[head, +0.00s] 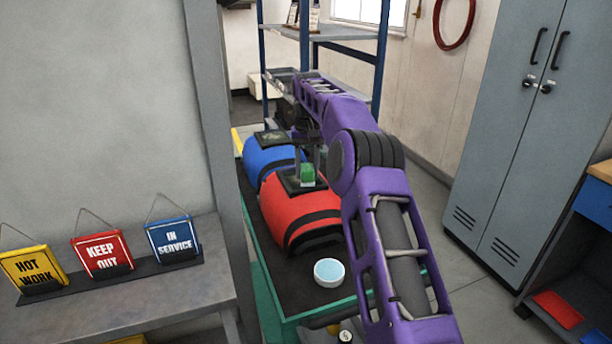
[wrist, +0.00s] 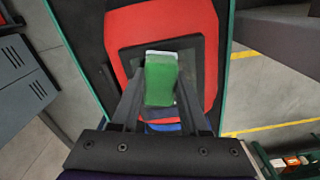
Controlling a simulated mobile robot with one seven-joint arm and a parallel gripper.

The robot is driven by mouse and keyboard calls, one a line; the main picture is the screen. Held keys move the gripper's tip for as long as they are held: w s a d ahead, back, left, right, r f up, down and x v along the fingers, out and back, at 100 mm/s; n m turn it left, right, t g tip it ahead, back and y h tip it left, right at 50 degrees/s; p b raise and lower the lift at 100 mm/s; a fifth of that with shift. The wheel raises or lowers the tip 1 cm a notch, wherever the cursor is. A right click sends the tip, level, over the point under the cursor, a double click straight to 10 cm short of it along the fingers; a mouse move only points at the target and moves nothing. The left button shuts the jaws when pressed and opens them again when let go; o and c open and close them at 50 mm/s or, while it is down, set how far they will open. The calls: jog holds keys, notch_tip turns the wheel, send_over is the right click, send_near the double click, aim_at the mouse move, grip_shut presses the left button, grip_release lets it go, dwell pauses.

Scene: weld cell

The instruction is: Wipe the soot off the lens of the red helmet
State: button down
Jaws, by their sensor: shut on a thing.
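The red helmet (head: 292,213) lies on a dark-topped green cart, its dark lens facing up. In the wrist view the red helmet (wrist: 129,27) fills the middle, with the dark lens frame (wrist: 128,58) around the lens (wrist: 194,58). My gripper (head: 308,172) is shut on a green block-like wiper (head: 307,174) and holds it over the lens. In the wrist view the green wiper (wrist: 161,80) has a pale far edge and covers part of the lens. I cannot tell whether it touches the lens, and no soot can be made out.
A blue helmet (head: 265,156) lies just behind the red one. A white bowl with pale blue contents (head: 329,272) stands near the front of the cart (head: 284,288). Grey lockers (head: 515,130) stand at right. A bench at left bears three signs (head: 102,252).

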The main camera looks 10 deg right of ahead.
aim_at(312, 188)
jog(key=shift+s+d+f+b, duration=0.2)
jog(key=shift+s+f+b, duration=0.05)
jog(key=shift+s+b, duration=0.65)
jog(key=shift+s+d+f+b, duration=0.2)
jog(key=shift+s+b, duration=0.45)
jog(key=shift+b, duration=0.35)
jog(key=shift+s+d+r, duration=0.1)
jog(key=shift+s, duration=0.55)
jog(key=shift+s+d+r, duration=0.1)
jog(key=shift+s, duration=0.55)
jog(key=shift+s+a, duration=0.2)
jog(key=shift+a, duration=0.5)
jog(key=shift+w+a+r+p, duration=0.1)
jog(key=shift+w+r+p, duration=0.15)
jog(key=shift+p, duration=0.6)
jog(key=shift+w+a+p, duration=0.1)
jog(key=shift+w+p, duration=0.6)
jog(key=shift+p, duration=0.4)
jog(key=w+p, duration=0.1)
jog(key=p, duration=0.2)
jog(key=shift+w+a+r, duration=0.15)
jog(key=c, duration=1.6)
grip_release()
jog(key=shift+w+p, duration=0.25)
jog(key=shift+p, duration=0.15)
